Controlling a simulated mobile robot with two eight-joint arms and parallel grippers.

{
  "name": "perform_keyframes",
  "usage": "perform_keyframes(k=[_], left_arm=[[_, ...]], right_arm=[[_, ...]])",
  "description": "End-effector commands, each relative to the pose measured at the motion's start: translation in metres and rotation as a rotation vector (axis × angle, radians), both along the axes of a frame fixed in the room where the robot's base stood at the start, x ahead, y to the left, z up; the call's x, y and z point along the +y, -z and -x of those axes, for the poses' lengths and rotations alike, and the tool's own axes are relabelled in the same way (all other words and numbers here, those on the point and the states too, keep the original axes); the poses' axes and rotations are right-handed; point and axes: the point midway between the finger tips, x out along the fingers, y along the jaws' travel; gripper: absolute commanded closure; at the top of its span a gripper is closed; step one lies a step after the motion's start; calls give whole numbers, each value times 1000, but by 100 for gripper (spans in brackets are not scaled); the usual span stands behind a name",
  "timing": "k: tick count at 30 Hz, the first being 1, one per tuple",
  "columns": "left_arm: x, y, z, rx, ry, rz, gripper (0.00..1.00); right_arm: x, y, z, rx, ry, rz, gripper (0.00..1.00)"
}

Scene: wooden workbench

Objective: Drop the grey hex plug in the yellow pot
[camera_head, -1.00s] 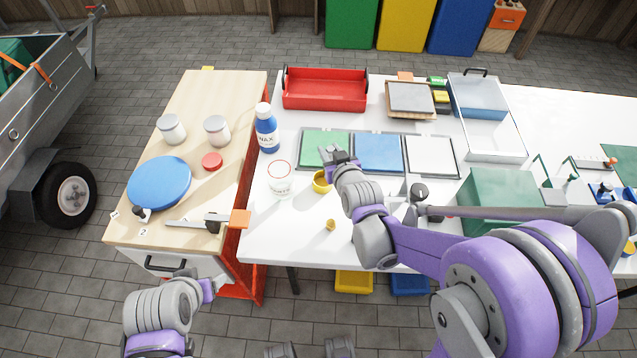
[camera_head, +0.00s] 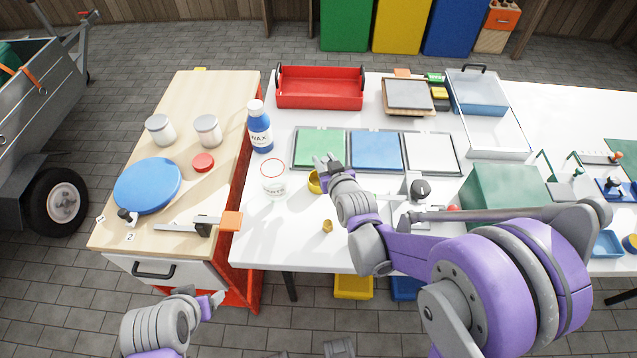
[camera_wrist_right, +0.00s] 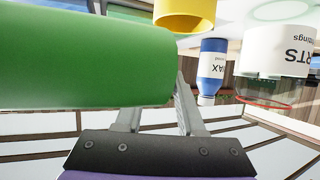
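The yellow pot (camera_head: 314,183) stands on the white table, right of a white tub with a red rim. It also shows at the top of the right wrist view (camera_wrist_right: 185,12). I cannot make out the grey hex plug in either view. My left gripper (camera_head: 217,298) is low in front of the wooden cabinet; whether it is open is unclear.
The white tub (camera_head: 274,182) and a blue wax bottle (camera_head: 260,130) stand left of the pot. A small yellow piece (camera_head: 327,226) lies nearer the front edge. Green (camera_head: 320,147), blue and white trays lie behind. A green box (camera_head: 505,193) stands at right.

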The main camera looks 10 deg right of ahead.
Motion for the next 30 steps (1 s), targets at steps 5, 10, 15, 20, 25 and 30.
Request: perform_keyframes(k=[5, 10, 15, 20, 25, 30], left_arm=[[0, 0, 0, 0, 0, 0, 30], [0, 0, 0, 0, 0, 0, 30], [0, 0, 0, 0, 0, 0, 30], [0, -1, 0, 0, 0, 0, 30], [0, -4, -1, -1, 0, 0, 30], [0, -8, -1, -3, 0, 0, 30]], right_arm=[[0, 0, 0, 0, 0, 0, 29], [0, 0, 0, 0, 0, 0, 29], [0, -1, 3, 0, 0, 0, 29], [-1, -9, 20, 0, 0, 0, 29], [-4, -22, 52, 0, 1, 1, 29], [-5, -33, 79, 0, 0, -1, 29]])
